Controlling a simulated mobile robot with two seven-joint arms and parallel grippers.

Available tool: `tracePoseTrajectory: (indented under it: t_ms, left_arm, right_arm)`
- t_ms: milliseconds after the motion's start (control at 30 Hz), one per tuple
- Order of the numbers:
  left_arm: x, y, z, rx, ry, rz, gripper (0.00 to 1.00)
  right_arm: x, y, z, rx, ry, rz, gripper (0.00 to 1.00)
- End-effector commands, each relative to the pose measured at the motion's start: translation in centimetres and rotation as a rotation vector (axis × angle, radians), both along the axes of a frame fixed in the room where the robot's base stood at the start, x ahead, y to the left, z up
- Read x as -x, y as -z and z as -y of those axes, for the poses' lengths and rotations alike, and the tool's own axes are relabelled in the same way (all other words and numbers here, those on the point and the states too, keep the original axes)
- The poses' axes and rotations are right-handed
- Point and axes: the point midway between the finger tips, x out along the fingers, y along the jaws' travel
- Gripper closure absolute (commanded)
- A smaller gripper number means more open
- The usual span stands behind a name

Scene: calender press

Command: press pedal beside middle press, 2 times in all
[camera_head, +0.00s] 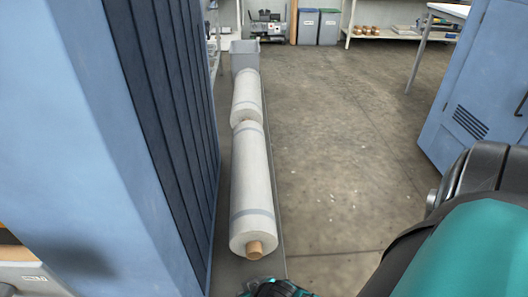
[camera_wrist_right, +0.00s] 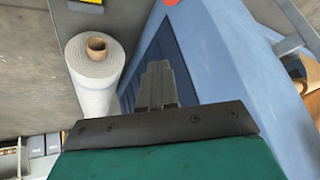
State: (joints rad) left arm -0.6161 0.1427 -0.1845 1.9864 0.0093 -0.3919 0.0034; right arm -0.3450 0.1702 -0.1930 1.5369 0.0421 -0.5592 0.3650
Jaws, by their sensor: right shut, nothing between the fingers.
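No pedal can be made out for certain in either view. A large blue machine housing (camera_head: 110,130) with a dark ribbed side panel fills the left of the head view; whether it is the middle press I cannot tell. It also shows in the right wrist view (camera_wrist_right: 225,65). My right gripper (camera_wrist_right: 157,68) is shut and empty, in front of this housing and beside a white roll. A yellow piece (camera_wrist_right: 90,2) and a red piece (camera_wrist_right: 170,2) are cut off at the top of the wrist view. My left gripper is not in view.
Two white rolls (camera_head: 251,185) lie end to end along the housing, with a grey bin (camera_head: 244,56) beyond. Open concrete floor (camera_head: 330,130) lies to their right. Another blue cabinet (camera_head: 475,90) stands at right. Shelves (camera_head: 385,35) and bins (camera_head: 318,25) line the back.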

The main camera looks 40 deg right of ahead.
Motion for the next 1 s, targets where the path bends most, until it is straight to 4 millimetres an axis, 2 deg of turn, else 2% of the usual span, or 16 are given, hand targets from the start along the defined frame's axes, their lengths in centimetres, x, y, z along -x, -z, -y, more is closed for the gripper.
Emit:
tracePoseTrajectory:
  t_ms: [33, 200, 400, 600, 1000]
  left_arm:
    - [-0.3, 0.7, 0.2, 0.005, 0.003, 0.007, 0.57]
    - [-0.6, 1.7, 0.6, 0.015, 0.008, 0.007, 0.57]
    - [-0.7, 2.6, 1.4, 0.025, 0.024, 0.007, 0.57]
    - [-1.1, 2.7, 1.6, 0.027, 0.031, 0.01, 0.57]
    - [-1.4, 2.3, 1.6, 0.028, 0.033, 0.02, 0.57]
  right_arm:
    - [-0.4, 2.4, 0.7, -0.008, 0.044, -0.048, 1.0]
    - [-0.9, 7.8, 3.2, -0.028, 0.213, -0.209, 1.0]
    - [-1.2, 12.0, 6.0, -0.031, 0.415, -0.36, 1.0]
    - [-1.0, 13.8, 7.8, -0.025, 0.545, -0.441, 1.0]
    - [-0.9, 14.0, 8.2, -0.022, 0.58, -0.461, 1.0]
